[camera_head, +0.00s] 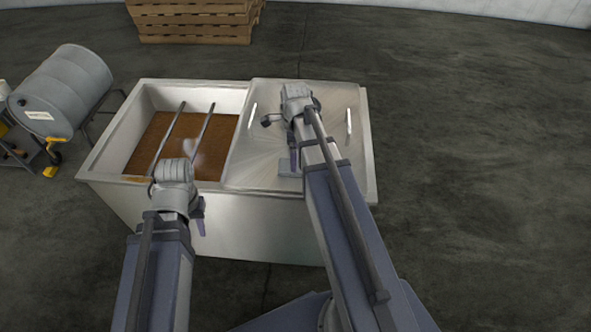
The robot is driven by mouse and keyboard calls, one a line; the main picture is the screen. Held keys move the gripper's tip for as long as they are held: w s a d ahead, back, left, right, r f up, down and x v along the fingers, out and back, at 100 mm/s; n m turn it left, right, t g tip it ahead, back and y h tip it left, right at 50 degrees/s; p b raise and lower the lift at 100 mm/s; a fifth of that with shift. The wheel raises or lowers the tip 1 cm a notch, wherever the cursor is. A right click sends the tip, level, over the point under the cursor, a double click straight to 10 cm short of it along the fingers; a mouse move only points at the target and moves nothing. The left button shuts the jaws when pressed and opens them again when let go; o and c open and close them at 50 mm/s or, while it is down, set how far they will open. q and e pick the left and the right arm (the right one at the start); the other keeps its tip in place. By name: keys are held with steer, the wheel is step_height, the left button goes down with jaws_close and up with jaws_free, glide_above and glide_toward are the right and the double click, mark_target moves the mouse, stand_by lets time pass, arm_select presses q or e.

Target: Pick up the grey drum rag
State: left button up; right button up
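I cannot make out a grey rag in the head view. A grey drum (64,90) lies on its side on a stand at the left. My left gripper (197,214) is by the near wall of a white tank (262,238), left of its middle. Its fingers are small and partly hidden by my wrist, so their opening does not show. My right arm reaches over the tank's lid. My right gripper (291,164) is partly hidden below that arm, and its opening does not show either. I see nothing held in either gripper.
The tank's open left half holds brown contents (150,139), with two bars (196,142) across it. A pale lid (252,152) with two handles covers the right half. Wooden pallets (193,20) are stacked behind. The floor at the right is clear.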

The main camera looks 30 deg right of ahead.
step_height(320, 180, down, 5)
steer(key=b, duration=0.5)
steer(key=shift+s+f, duration=0.1)
steer(key=c, duration=1.2)
steer(key=shift+r, duration=0.2)
steer(key=shift+c, duration=0.2)
step_height(320, 180, up, 10)
steer(key=p, duration=1)
steer(key=shift+f, duration=0.1)
